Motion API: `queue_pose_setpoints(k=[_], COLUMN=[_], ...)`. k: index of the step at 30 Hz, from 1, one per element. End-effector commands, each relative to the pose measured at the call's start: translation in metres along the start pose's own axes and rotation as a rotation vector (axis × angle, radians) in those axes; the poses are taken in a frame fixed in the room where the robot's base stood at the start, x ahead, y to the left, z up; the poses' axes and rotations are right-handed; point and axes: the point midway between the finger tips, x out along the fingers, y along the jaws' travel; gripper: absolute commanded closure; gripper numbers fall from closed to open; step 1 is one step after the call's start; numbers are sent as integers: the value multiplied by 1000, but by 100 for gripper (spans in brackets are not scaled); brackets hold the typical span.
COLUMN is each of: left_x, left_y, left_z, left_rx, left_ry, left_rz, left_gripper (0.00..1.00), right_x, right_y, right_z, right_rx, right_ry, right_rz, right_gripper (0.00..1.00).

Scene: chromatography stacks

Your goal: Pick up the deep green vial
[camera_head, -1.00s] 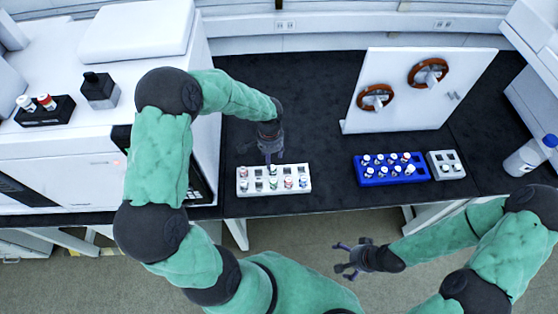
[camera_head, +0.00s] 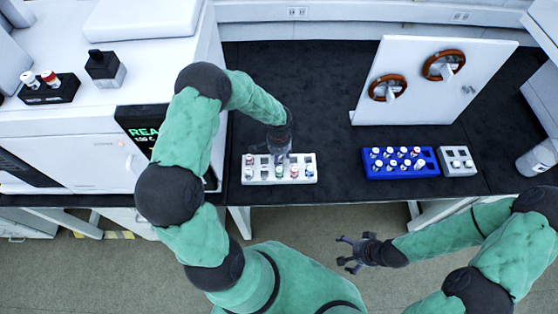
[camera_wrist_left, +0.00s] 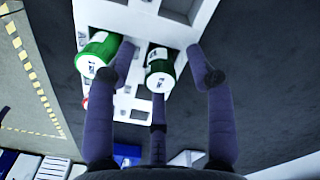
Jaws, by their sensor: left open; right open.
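The white rack (camera_head: 254,182) on the black bench holds several small vials. My left gripper (camera_head: 280,160) is over the middle of this rack, pointing down and open. In the left wrist view, a green vial with a white cap (camera_wrist_left: 160,68) sits between the spread fingers of my left gripper (camera_wrist_left: 160,60). I cannot tell for sure which of the two is the deep green one. My right gripper (camera_head: 359,252) is open and empty, out in front of the bench.
A blue rack (camera_head: 384,174) with several vials and a small grey rack (camera_head: 446,170) stand to the right. A white panel (camera_head: 400,112) with two round brown-rimmed parts stands behind them. A white instrument (camera_head: 80,150) flanks the left. A bottle (camera_head: 536,159) stands at far right.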

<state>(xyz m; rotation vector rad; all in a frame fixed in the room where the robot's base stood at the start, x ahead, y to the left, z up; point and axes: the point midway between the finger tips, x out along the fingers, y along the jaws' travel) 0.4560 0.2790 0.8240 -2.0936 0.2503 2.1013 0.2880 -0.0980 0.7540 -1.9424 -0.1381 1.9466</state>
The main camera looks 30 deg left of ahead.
Motion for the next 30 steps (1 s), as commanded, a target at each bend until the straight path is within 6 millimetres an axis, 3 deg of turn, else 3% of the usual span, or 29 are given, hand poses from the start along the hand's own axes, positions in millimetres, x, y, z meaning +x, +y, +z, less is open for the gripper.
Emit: queue_pose_setpoints(k=[7, 8, 13, 24, 30], left_x=[3, 3, 3, 2, -10], left_y=[-1, -1, -1, -1, -1], left_z=[-1, -1, -1, -1, -1], left_rx=[0, 0, 0, 0, -1], left_ry=[2, 2, 2, 2, 4], left_rz=[-1, -1, -1, -1, -2], left_gripper=[46, 52, 100, 100, 100], right_x=[0, 0, 0, 0, -3], right_y=[0, 0, 0, 0, -1], right_z=[0, 0, 0, 0, 0], right_rx=[0, 0, 0, 0, 0], right_ry=[0, 0, 0, 0, 0], right_rz=[0, 0, 0, 0, 0], right_gripper=[0, 0, 0, 0, 0])
